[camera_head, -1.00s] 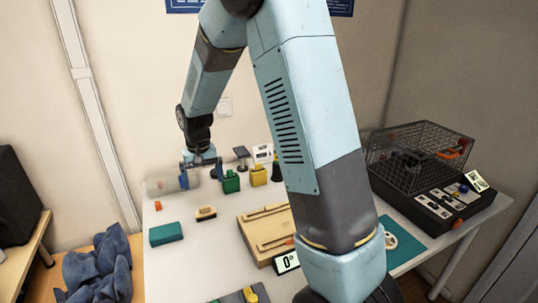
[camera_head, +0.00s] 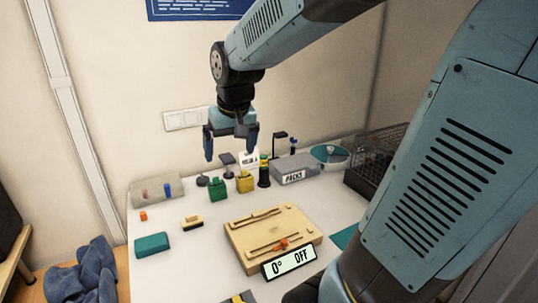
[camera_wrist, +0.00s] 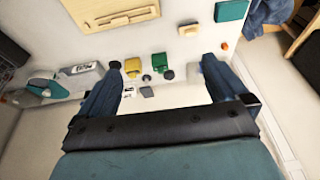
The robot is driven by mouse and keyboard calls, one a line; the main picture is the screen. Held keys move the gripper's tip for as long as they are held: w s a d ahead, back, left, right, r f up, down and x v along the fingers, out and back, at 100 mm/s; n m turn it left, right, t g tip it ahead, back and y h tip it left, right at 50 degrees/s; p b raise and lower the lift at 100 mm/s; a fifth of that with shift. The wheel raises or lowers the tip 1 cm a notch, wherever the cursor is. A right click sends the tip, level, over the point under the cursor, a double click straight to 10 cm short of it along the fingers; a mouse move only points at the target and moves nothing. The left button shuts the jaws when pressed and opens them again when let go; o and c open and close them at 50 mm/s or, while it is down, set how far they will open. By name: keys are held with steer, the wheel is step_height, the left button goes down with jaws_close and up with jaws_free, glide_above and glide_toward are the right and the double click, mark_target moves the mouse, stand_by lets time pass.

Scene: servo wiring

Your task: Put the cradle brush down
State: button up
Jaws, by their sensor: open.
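A small tan block with a dark underside (camera_head: 193,222), which looks like the brush, lies on the white table between the teal block and the wooden board. It also shows in the wrist view (camera_wrist: 188,29). My gripper (camera_head: 231,146) is open and empty, raised above the back of the table, behind and above the brush and well apart from it. In the wrist view my two fingers (camera_wrist: 165,82) are spread, with only table and small items beyond them.
A wooden board (camera_head: 245,237) with slots lies mid-table, a display reading 0° OFF (camera_head: 289,262) before it. A teal block (camera_head: 152,244) is at left. Green (camera_head: 217,196) and yellow (camera_head: 244,187) holders, a grey box (camera_head: 294,176) and a wire cage (camera_head: 366,173) stand behind. Bare table surrounds the brush.

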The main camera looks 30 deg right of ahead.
steer(key=s+d+r+t, duration=0.1)
steer(key=s, duration=0.5)
steer(key=s+d+r+t, duration=0.1)
steer(key=s+d+r, duration=0.1)
steer(key=s, duration=0.5)
steer(key=shift+s+d+r, duration=0.15)
steer(key=shift+s, duration=0.15)
